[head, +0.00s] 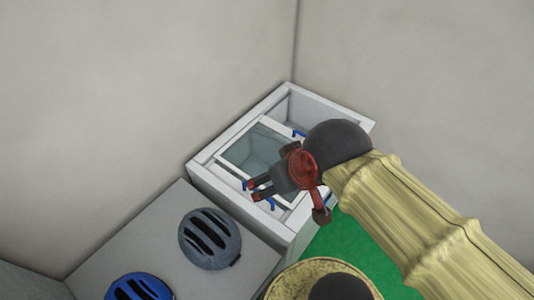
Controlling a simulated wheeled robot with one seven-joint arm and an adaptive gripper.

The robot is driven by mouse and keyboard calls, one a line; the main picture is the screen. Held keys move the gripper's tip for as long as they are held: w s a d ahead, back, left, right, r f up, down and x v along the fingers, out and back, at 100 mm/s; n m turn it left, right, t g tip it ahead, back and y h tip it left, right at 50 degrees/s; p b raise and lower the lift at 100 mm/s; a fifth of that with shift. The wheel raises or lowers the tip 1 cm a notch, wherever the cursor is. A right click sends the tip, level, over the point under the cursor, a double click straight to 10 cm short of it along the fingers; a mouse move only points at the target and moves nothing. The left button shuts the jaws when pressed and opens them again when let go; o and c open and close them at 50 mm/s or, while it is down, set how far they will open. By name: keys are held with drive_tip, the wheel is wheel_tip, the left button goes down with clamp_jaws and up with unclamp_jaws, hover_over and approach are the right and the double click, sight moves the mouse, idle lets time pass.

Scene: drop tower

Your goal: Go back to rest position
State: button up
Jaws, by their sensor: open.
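My gripper (258,188) is open, with nothing visible between its fingers. It is above the left front part of a white box-like drop tower (210,188), which stands in the corner. The tower has a glassy panel (252,149) on top and small blue parts (299,133) at its edges. My arm, in a tan sleeve, comes in from the lower right and hides the tower's right front part.
A grey helmet (209,239) and a blue helmet (138,287) lie on a grey surface (165,225) at the lower left. Green floor (345,252) shows below my arm. Plain walls (420,70) close off the back and both sides.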

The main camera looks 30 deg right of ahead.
wheel_tip(320, 180, down, 16)
drive_tip(key=b, duration=1.6)
